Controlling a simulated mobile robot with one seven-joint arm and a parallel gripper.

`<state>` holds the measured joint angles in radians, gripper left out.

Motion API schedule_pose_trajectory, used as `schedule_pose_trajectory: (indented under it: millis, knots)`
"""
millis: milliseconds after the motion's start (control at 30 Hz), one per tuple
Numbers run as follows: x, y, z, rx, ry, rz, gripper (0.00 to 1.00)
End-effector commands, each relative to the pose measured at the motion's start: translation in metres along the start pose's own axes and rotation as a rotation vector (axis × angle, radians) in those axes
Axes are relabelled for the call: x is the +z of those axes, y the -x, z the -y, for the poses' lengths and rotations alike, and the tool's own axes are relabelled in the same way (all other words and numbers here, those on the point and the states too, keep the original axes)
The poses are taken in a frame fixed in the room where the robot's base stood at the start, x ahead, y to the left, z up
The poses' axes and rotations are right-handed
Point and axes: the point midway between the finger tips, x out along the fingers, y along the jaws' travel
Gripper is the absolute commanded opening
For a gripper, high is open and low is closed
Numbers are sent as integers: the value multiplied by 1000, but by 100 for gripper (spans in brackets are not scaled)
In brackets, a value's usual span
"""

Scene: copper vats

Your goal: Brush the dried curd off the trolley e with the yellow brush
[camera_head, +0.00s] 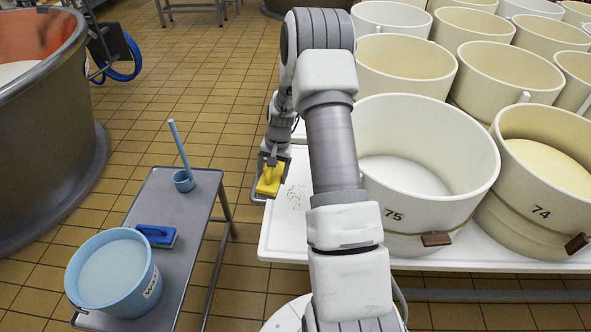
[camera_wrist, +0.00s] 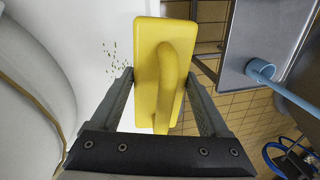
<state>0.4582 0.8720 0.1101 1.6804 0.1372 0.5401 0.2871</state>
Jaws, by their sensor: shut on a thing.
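My gripper (camera_head: 269,176) is shut on the yellow brush (camera_head: 270,180). In the wrist view the yellow brush (camera_wrist: 160,75) fills the space between my two fingers (camera_wrist: 160,92). The brush is at the left edge of the white trolley (camera_head: 280,238); I cannot tell whether it touches the top. Dried curd (camera_head: 297,196) lies as small dark specks on the trolley top, just right of the brush. The specks (camera_wrist: 112,57) also show left of the brush in the wrist view. The brush's bristles are hidden.
Large vats stand on the trolley, vat 75 (camera_head: 425,150) and vat 74 (camera_head: 545,180) nearest. A grey table (camera_head: 190,228) at left holds a blue bucket (camera_head: 113,272), a blue brush (camera_head: 156,236) and a blue ladle (camera_head: 183,180). A copper vat (camera_head: 45,130) is far left. Tiled floor lies between.

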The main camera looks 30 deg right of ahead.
Motion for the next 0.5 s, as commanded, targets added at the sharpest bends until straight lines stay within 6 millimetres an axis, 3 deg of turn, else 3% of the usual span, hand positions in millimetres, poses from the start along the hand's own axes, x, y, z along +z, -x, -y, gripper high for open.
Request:
schedule_pose_trajectory:
  millis: [33, 200, 500]
  knots:
    - [-17, -12, -8, 1, -56, -15, 27]
    - [-58, -14, -29, 4, -231, -47, 27]
    - [-93, -8, -50, 6, -402, -78, 27]
